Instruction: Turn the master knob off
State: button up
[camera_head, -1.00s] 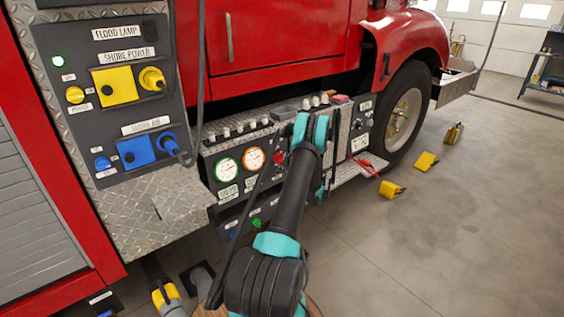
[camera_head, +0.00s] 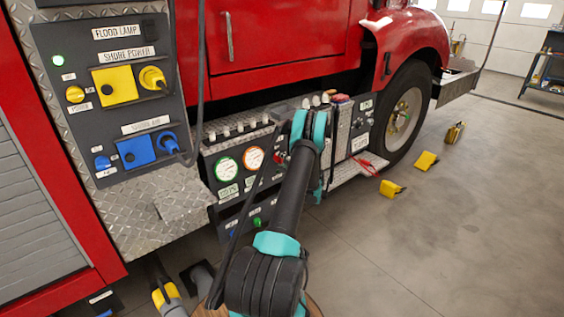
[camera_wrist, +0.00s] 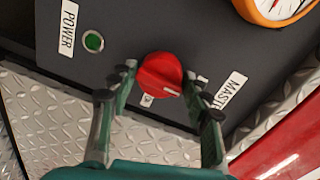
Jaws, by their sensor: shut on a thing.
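The red master knob (camera_wrist: 160,75) is on the dark panel (camera_wrist: 200,30) in the wrist view, beside a label reading "MAST", partly cut off by my finger. A pale pointer mark shows on the knob's lower right. My gripper (camera_wrist: 160,84) has one finger on each side of the knob and is shut on it. In the head view the knob (camera_head: 280,158) is mostly hidden behind my arm, and my fingertips are hidden too.
An orange-rimmed gauge (camera_wrist: 275,8) is at the upper right. In the head view, yellow wheel chocks (camera_head: 391,188) lie on the floor, and a hanging cable (camera_head: 200,90) runs down left of my arm.

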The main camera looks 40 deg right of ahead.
jog(key=shift+n, duration=0.4)
jog(key=o, duration=1)
jog(key=shift+a, duration=0.1)
jog(key=shift+o, duration=0.2)
jog(key=s+r, duration=0.1)
jog(key=s, duration=1.1)
jog(key=shift+d, duration=0.45)
